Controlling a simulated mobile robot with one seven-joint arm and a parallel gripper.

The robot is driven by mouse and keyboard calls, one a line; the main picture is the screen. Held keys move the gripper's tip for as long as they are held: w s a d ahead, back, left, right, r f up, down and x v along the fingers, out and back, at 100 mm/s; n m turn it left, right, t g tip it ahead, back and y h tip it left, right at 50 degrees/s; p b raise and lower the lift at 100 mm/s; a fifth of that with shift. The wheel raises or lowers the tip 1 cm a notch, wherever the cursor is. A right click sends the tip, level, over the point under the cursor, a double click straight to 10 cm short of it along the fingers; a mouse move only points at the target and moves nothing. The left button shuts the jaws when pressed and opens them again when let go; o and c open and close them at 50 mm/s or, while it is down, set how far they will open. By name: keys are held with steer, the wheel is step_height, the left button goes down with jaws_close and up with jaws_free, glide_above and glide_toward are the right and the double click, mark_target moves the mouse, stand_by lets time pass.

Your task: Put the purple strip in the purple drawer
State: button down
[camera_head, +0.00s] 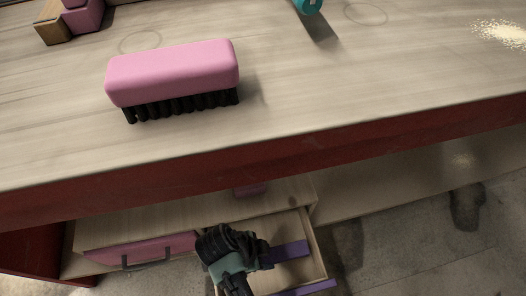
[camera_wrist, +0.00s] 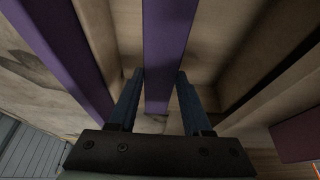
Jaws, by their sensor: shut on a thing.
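The purple strip (camera_head: 290,250) is a flat bar held by my gripper (camera_head: 266,257). In the wrist view the strip (camera_wrist: 169,45) runs between the two fingers of my gripper (camera_wrist: 158,76), which are shut on it. The purple drawer (camera_head: 318,250) is pulled open below the table, with light wooden walls and a purple front (camera_head: 308,288). The strip appears over or inside the open drawer; whether it touches the floor of the drawer I cannot tell. In the wrist view the purple front (camera_wrist: 62,55) lies left of the strip.
A shut pink drawer (camera_head: 128,248) with a dark handle is left of the open one. The red table edge (camera_head: 300,148) overhangs above. A pink brush (camera_head: 172,72) and a teal object (camera_head: 308,5) are on the tabletop. A pink piece (camera_head: 250,190) lies on the drawer unit.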

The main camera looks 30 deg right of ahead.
step_height(320, 180, down, 8)
steer(key=b, duration=0.4)
steer(key=shift+r, duration=0.2)
steer(key=shift+c, duration=1.7)
jaws_free()
steer(key=p+v, duration=0.6)
steer(key=v, duration=0.6)
